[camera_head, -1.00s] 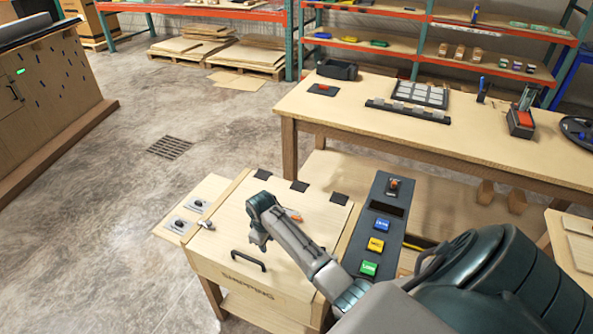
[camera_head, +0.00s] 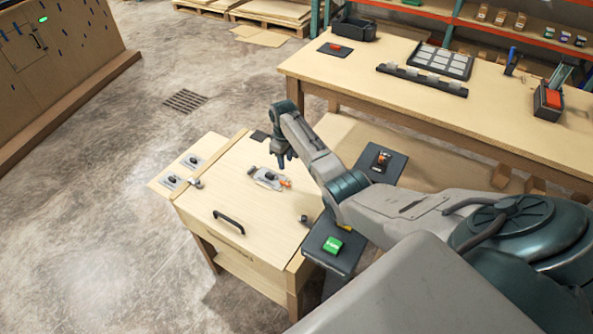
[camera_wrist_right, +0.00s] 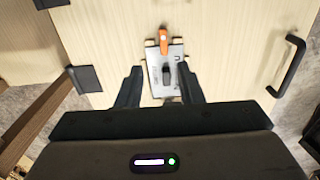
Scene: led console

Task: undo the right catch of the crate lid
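The wooden crate's lid (camera_head: 225,180) is closed, with a black handle (camera_head: 229,221) at its front. A small dark fitting (camera_head: 303,219) at the lid's right edge looks like the right catch; its state is too small to tell. A silver catch (camera_head: 195,183) sits at the left edge. A metal plate with an orange lever (camera_head: 268,179) lies mid-lid; the wrist view also shows this plate (camera_wrist_right: 155,82). My right gripper (camera_head: 283,160) is over the back of the lid. In the wrist view its fingers (camera_wrist_right: 160,86) are apart, with the plate seen between them and nothing held. My left gripper is out of view.
A dark console (camera_head: 340,255) with a green button (camera_head: 333,245) stands right of the crate, partly hidden by my right arm. A side board (camera_head: 160,183) with two small plates adjoins the crate's left. A workbench (camera_head: 400,105) stands behind.

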